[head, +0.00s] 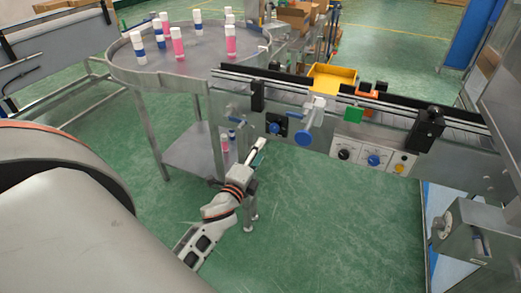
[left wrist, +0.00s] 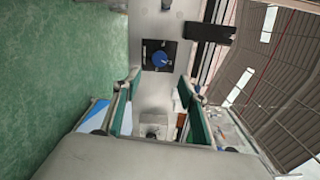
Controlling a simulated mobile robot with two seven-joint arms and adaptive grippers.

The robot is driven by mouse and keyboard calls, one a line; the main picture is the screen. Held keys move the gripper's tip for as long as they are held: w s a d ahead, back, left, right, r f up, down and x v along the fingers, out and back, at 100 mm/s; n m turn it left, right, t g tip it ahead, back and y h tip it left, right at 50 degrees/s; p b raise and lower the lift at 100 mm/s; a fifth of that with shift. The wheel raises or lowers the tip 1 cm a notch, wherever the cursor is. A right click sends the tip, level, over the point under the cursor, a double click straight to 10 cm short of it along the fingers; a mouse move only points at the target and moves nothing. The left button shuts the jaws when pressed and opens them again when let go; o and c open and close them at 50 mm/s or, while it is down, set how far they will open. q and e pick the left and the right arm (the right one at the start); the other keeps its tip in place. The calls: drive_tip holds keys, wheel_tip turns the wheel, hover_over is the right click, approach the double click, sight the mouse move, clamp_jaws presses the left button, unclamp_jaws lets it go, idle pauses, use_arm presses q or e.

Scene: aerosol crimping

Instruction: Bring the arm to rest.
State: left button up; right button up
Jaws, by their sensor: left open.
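My left gripper (head: 258,150) is in front of the conveyor's front panel, below its left end, with my forearm reaching up from the bottom of the head view. In the left wrist view its two green-padded fingers (left wrist: 158,85) stand apart with nothing held between them. A blue knob on a black plate (left wrist: 160,58) shows beyond the fingertips, apart from them. The same blue knob (head: 302,138) shows in the head view, right of the gripper. My right gripper is not in view.
A round steel table (head: 200,62) with several white, pink and blue cans stands at the back left. The conveyor (head: 400,110) runs to the right, with a yellow tray (head: 332,78) behind it. A control panel (head: 372,158) is on its front. Green floor (head: 310,240) lies clear below.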

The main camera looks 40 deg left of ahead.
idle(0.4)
use_arm(q)
drive_tip(key=s+d+f+n+g+h, duration=0.6)
drive_tip(key=s+d+f+n, duration=0.6)
drive_tip(key=s+d+f, duration=0.8)
drive_tip(key=shift+s+f+n+g+h, duration=0.3)
drive_tip(key=shift+s+f+h, duration=0.35)
drive_tip(key=shift+s, duration=0.25)
